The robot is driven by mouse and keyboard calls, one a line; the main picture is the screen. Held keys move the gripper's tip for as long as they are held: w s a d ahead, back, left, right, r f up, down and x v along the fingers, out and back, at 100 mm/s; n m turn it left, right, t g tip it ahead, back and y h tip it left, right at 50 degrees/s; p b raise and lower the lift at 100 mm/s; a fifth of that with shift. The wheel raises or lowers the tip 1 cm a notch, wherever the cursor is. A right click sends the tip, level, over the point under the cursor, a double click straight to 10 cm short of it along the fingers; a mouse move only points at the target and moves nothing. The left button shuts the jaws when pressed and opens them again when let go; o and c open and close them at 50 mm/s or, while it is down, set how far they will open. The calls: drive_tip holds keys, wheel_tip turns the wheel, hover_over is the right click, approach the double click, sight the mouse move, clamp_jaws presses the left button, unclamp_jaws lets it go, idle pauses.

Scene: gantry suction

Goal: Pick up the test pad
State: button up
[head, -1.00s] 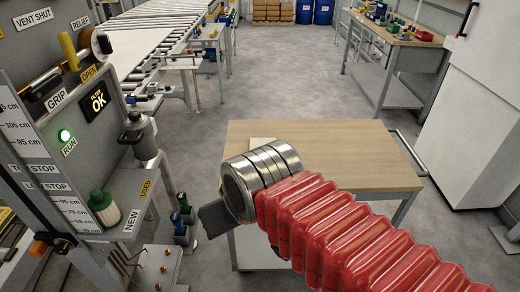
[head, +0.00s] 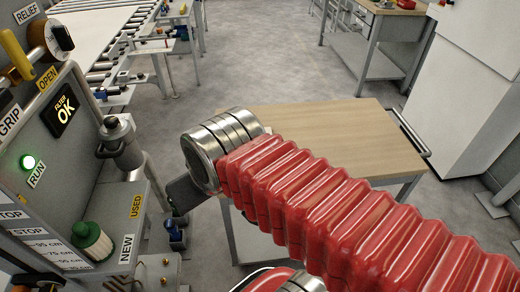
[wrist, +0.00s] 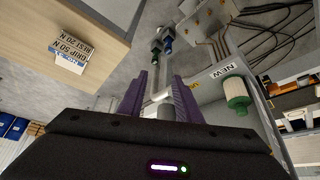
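I cannot make out a test pad for certain in either view now. A wooden-topped table (head: 340,140) stands ahead, its left part partly hidden by my red-sleeved arm. In the wrist view the same kind of wooden surface (wrist: 55,25) fills the upper left, with a white label (wrist: 70,46) reading GRIP 50 N, REST 20 N, and a blue-white strip at its lower edge. My gripper (wrist: 160,76) has two purple fingers set apart, with nothing held between them. It is off to one side of the wooden surface and touches nothing visible. The fingers are hidden in the head view.
A workbench (head: 375,25) and white cabinet (head: 475,85) stand at back right. Grey floor beyond the table is open.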

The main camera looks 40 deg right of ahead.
drive_tip(key=shift+o, duration=0.5)
drive_tip(key=shift+o, duration=0.9)
drive_tip(key=shift+w+d+r+m, duration=0.2)
drive_tip(key=shift+w+d+m, duration=0.05)
drive_tip(key=shift+w+m, duration=0.3)
drive_tip(key=w+d+f+m+g, duration=0.1)
drive_tip(key=w+d+m+g, duration=0.2)
drive_tip(key=w+d+m, duration=0.8)
drive_tip(key=w+d+f+m, duration=0.1)
drive_tip(key=d+f+m, duration=0.2)
drive_tip(key=d, duration=0.3)
drive_tip(key=w+d+f+m+g, duration=0.1)
drive_tip(key=d+f+m, duration=0.2)
drive_tip(key=d+m, duration=0.2)
drive_tip(key=w+d+f+m+y, duration=0.1)
drive_tip(key=d+f+m, duration=0.2)
drive_tip(key=d, duration=0.6)
drive_tip(key=shift+w+d+f+m+g, duration=0.2)
drive_tip(key=shift+w+f+m+g, duration=0.15)
drive_tip(key=shift+m, duration=0.4)
drive_tip(key=shift+s+d+f, duration=0.1)
drive_tip(key=shift+d+f, duration=0.05)
